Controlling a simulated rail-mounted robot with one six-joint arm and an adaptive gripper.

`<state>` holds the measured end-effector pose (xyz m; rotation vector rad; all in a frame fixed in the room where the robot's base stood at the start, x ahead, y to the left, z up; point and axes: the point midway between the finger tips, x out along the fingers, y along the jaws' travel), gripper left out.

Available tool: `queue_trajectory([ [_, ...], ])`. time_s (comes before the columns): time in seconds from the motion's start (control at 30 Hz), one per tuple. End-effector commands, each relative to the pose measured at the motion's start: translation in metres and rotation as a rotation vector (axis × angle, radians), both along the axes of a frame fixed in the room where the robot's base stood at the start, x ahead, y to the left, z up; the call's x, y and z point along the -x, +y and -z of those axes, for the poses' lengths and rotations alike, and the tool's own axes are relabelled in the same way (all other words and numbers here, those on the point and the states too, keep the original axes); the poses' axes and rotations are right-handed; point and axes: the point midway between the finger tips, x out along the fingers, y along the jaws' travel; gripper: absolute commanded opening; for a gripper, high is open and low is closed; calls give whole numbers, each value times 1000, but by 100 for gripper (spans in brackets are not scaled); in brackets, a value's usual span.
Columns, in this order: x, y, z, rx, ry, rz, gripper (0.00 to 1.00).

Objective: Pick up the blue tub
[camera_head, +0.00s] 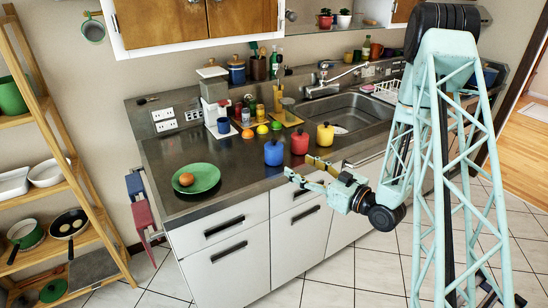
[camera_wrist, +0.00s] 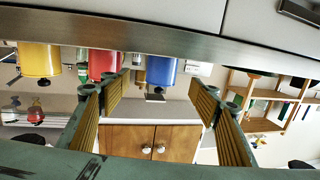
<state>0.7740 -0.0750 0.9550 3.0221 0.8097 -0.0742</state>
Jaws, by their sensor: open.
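The blue tub (camera_head: 274,153) stands upright on the dark counter near its front edge, left of a red tub (camera_head: 300,141) and a yellow tub (camera_head: 325,135). My gripper (camera_head: 298,166) is open and empty, its fingers pointing left at the counter's front edge, beside the tubs and apart from the blue one. The wrist view is upside down; there the blue tub (camera_wrist: 162,72) shows beyond the two open fingers (camera_wrist: 155,95), between their tips, with its base hidden behind the counter edge. The red tub (camera_wrist: 104,64) is beside the left finger.
A green plate (camera_head: 197,179) with a brown round item lies at the counter's left end. Small fruit (camera_head: 262,129) and a board with jars stand behind the tubs. The sink (camera_head: 345,115) is at the back right. Bare counter (camera_head: 235,160) lies between plate and blue tub.

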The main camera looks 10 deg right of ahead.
Motion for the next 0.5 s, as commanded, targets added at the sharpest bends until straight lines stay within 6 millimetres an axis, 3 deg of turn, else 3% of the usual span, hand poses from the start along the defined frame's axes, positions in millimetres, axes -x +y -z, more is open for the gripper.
queue_trajectory([
  [0.5, -9, 5, 1, 2, 0, 0, 56],
])
